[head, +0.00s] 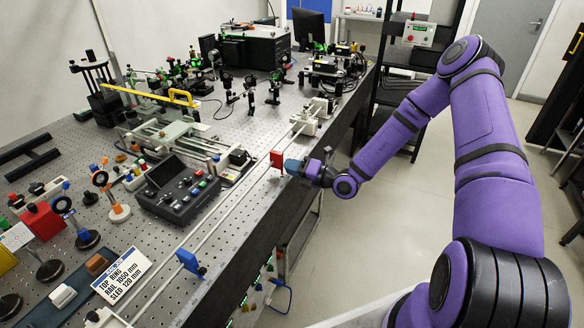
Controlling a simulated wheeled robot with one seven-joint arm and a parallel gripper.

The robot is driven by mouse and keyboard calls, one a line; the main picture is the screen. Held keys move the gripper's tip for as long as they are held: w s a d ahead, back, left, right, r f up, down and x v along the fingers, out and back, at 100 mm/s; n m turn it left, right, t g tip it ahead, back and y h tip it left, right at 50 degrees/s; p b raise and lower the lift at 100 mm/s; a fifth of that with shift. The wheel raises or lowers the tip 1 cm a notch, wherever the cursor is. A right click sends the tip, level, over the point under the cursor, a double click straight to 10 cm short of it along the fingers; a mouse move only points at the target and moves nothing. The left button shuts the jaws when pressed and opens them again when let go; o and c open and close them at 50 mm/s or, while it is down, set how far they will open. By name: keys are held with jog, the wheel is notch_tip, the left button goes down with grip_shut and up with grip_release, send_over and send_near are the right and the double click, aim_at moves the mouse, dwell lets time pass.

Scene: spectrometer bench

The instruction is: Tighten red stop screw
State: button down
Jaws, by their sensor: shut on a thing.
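The red stop (277,159) is a small upright block on the long rail near the bench's front edge. My gripper (291,166) reaches in from the right, at the red stop's right side. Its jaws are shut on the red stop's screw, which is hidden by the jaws. How far the screw is turned cannot be told.
A blue stop (188,261) sits further down the same rail (228,215). A sign (121,275) and a control box (178,189) stand left of the rail. Optics crowd the bench behind. The floor (385,235) right of the bench is clear.

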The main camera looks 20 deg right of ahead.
jog(key=shift+f+m, duration=0.15)
jog(key=shift+m, duration=3.85)
jog(key=c, duration=1.1)
grip_release()
jog(key=v, duration=1.1)
